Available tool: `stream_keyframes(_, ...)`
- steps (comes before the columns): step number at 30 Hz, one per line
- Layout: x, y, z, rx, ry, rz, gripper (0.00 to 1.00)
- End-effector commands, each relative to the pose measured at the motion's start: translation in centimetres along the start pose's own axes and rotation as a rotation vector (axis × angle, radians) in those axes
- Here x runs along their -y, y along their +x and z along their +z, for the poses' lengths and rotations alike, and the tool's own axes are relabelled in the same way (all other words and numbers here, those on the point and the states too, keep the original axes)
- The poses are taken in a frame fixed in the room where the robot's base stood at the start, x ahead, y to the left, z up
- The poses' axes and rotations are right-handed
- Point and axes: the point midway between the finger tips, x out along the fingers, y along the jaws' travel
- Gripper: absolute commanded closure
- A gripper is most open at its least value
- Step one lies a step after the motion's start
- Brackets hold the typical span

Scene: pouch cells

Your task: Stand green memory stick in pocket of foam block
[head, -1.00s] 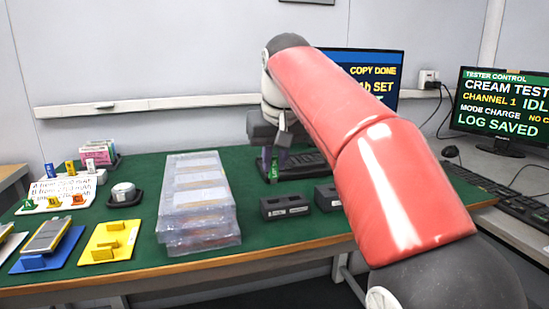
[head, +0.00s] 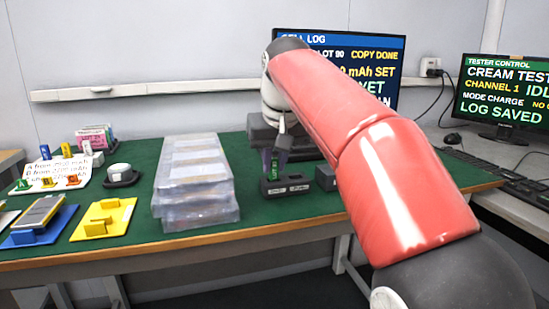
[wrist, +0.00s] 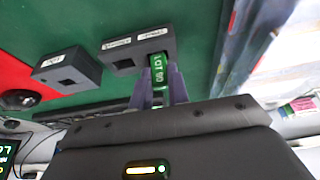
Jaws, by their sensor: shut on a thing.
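The green memory stick (wrist: 157,66) is upright between the fingers of my gripper (wrist: 160,88), its LOT 90 label facing the wrist camera. In the head view the stick (head: 273,169) is at the left end of a dark foam block (head: 298,187). In the wrist view this block (wrist: 150,44) carries two white labels and shows one open square pocket (wrist: 122,64) beside the stick. The stick's lower end meets the block's outline; I cannot tell whether it is inside a pocket or just above one. My gripper (head: 274,155) is shut on the stick.
A second dark block (head: 326,178) stands close on the right, partly behind my arm. A stack of clear trays (head: 195,190) stands left of the foam block. A yellow plate (head: 103,220) lies farther left. A keyboard and monitors (head: 510,105) are at the right.

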Motion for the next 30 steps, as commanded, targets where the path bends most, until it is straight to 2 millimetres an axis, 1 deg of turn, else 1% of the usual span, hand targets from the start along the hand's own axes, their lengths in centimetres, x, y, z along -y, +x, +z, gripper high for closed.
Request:
stream_keyframes(4,-0.01,0.36,0.15,-0.001,0.0,0.0,1.0)
stream_keyframes(14,0.0,0.4,0.16,-0.001,0.0,0.0,1.0)
stream_keyframes(15,0.0,0.4,0.16,-0.001,0.0,0.0,0.8)
stream_keyframes(20,0.0,0.4,0.16,-0.001,0.0,0.0,0.59)
stream_keyframes(21,0.0,0.41,0.16,-0.001,0.0,0.0,0.57)
stream_keyframes(28,0.0,0.36,0.15,-0.001,0.0,0.0,0.57)
stream_keyframes(30,0.0,-0.02,0.12,-0.001,0.0,0.0,0.57)
